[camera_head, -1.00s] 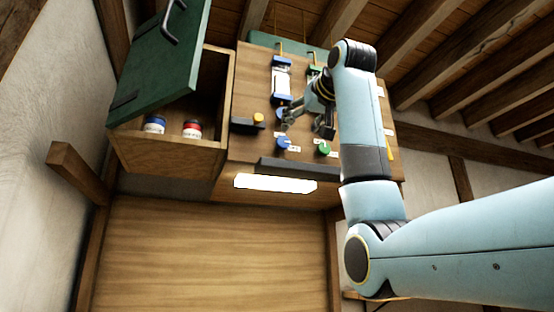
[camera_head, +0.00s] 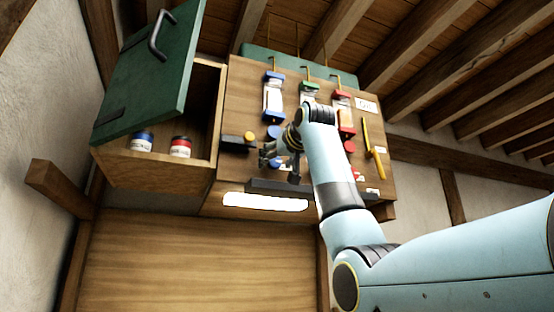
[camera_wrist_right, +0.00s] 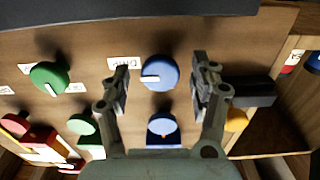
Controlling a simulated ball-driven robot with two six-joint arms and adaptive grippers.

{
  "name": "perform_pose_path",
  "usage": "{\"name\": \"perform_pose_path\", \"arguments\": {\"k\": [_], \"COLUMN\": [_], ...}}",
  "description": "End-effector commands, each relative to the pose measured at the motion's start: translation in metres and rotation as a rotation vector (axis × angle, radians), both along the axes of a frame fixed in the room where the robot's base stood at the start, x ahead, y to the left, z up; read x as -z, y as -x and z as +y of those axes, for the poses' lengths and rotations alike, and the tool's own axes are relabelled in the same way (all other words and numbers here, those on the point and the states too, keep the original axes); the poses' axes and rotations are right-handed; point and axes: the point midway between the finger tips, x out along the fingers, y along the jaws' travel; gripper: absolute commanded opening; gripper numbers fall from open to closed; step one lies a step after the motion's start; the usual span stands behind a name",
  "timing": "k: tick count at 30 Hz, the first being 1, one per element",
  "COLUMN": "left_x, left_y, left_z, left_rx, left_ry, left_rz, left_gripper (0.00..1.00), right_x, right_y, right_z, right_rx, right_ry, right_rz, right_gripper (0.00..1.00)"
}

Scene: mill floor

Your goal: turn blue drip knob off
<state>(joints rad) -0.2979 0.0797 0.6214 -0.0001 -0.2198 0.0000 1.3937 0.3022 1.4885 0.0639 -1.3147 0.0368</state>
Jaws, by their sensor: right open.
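The blue drip knob (camera_wrist_right: 159,73) is a round knob on the wooden panel, with a white pointer bar toward the left in the right wrist view. A "DRIP" label (camera_wrist_right: 123,63) sits beside it, upside down in that view. My right gripper (camera_wrist_right: 161,68) is open, with one finger on each side of the knob in the picture; I cannot tell whether they touch it. In the head view my right gripper (camera_head: 280,158) is at the lower part of the panel (camera_head: 235,110) and mostly hides the knob. My left gripper is not in view.
A green knob (camera_wrist_right: 49,77) is beside the drip knob, and another blue knob (camera_wrist_right: 161,124) is near it. A black block with a yellow button (camera_head: 249,136) is to the left. An open cupboard with a green door (camera_head: 150,75) holds two jars. A dark ledge (camera_head: 262,187) runs below.

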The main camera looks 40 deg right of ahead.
Motion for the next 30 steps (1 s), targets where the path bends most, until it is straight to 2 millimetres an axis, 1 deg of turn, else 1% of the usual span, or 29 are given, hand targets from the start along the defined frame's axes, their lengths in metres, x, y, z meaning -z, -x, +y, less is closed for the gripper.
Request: {"name": "perform_pose_path", "arguments": {"k": [1,12,14,23,30], "left_x": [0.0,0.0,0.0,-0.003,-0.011], "left_y": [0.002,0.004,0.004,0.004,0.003], "left_z": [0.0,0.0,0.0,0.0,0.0], "left_rx": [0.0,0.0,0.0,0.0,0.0], "left_ry": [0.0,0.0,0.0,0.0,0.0], "left_rz": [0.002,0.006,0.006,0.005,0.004], "left_gripper": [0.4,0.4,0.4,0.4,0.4], "right_x": [0.0,0.0,0.0,-0.001,-0.001], "right_y": [0.0,0.0,0.0,0.0,0.0], "right_z": [0.0,0.0,0.0,0.0,-0.001], "right_rx": [0.0,0.0,0.0,0.0,0.0], "right_ry": [0.0,0.0,0.0,0.041,0.179], "right_rz": [0.0,0.0,0.0,0.01,0.044], "right_gripper": [0.62,0.14,0.08,0.08,0.08]}}
